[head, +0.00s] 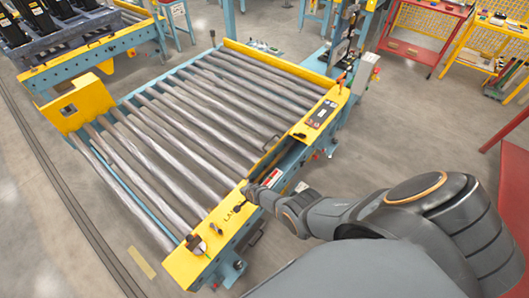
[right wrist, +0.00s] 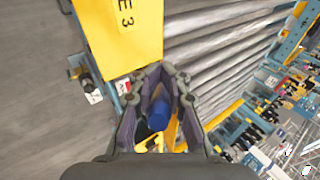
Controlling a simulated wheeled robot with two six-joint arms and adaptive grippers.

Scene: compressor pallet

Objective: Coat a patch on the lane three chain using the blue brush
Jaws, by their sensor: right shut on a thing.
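My right gripper (head: 249,191) is at the inner edge of the yellow conveyor side cover, beside the "LA…" lettering. In the right wrist view my right gripper (right wrist: 159,84) is shut on the blue brush (right wrist: 158,115), whose blue part shows between the fingers. Its bristles cannot be made out. The yellow cover (right wrist: 120,35) in that view carries the end of a label, "E 3". A dark slot (head: 285,161) in the conveyor's right side lies just beyond the gripper; the chain cannot be clearly made out there. My left gripper is not in view.
The metal rollers (head: 200,120) fill the conveyor bed and are empty. A small dark round object (head: 195,243) sits on the near end of the cover. A black panel (head: 322,114) is farther along. A red cart (head: 428,30) stands at back right.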

